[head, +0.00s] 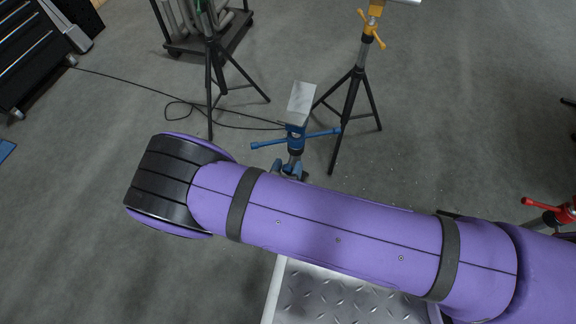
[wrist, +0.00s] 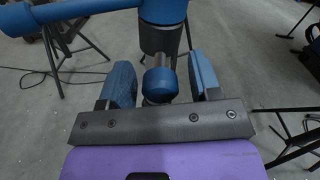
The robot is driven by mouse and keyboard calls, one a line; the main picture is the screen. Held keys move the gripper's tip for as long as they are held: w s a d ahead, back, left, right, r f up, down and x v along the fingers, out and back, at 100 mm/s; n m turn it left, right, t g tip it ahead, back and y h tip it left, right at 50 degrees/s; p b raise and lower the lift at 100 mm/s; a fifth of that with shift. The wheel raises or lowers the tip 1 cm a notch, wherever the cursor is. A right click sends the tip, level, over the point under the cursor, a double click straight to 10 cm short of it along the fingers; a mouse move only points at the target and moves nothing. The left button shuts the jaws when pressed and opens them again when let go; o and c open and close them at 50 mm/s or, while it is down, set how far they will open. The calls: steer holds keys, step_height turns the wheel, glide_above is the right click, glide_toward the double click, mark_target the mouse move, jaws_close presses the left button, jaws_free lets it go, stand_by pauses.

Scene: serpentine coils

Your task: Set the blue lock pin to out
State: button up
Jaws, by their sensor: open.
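The blue lock pin (wrist: 160,83) shows in the wrist view as a round blue knob on a short metal stem. It sits on the dark post below the blue collar (wrist: 163,10) of the blue stand. My gripper (wrist: 163,80) is open, with one blue-padded finger on each side of the knob and visible gaps on both sides. In the head view, the blue stand (head: 295,139) stands just beyond my purple arm. My gripper's blue fingertips (head: 289,169) show partly there, near the stand's post. The pin cannot be made out in that view.
The blue stand's T-handle (head: 270,143) sticks out sideways above my gripper. A yellow-topped tripod (head: 355,85) and a green-topped one (head: 210,60) stand beyond. A red-handled stand (head: 560,213) is at right. A black cable (head: 140,85) lies on the floor.

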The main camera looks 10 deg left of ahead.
steer(key=s, duration=1.1)
steer(key=shift+a, duration=0.45)
steer(key=shift+w, duration=0.1)
